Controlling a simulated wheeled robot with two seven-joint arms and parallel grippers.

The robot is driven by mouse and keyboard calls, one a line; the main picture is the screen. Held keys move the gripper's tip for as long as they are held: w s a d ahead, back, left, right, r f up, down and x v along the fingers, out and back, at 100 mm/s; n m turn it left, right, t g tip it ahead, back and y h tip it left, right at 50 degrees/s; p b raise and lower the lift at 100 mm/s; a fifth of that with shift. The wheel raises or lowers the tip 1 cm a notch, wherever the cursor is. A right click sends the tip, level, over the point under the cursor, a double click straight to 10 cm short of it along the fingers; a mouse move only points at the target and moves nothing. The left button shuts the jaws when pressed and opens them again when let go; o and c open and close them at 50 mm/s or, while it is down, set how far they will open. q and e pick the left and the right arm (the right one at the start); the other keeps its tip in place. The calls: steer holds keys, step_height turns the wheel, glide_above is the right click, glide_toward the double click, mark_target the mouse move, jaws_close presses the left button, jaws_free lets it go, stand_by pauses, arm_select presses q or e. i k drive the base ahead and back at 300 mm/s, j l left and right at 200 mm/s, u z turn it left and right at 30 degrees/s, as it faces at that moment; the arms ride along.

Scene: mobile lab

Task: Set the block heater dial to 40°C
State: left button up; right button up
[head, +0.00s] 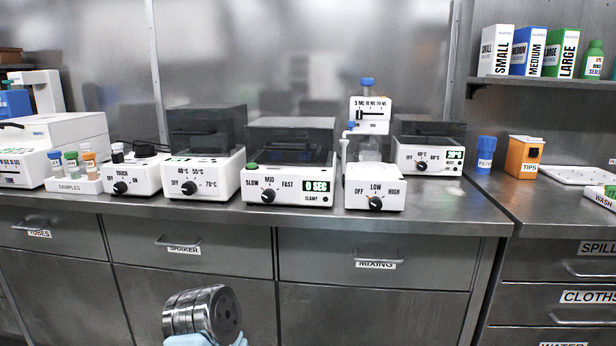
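The block heater (215,180) is a white box with a dark, see-through lid on the steel counter, left of centre. Its black dial (189,188) sits on the front panel, with OFF at left, 40°C and 55°C above, and 70°C at right. The dial's pointer is too small to read surely. Neither gripper's fingers show. A metal, cylindrical part of my arm with light blue pieces shows at the bottom, below the counter and apart from the heater.
A vortex-type unit marked TOUCH (133,175) stands left of the heater, and a shaker with a timer (289,175) stands right. A stirrer (375,188) and another dial unit (430,152) are further right. The counter's front edge (230,214) is clear; drawers lie below.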

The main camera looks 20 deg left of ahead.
mark_target(189, 187)
steer(key=u, duration=1.25)
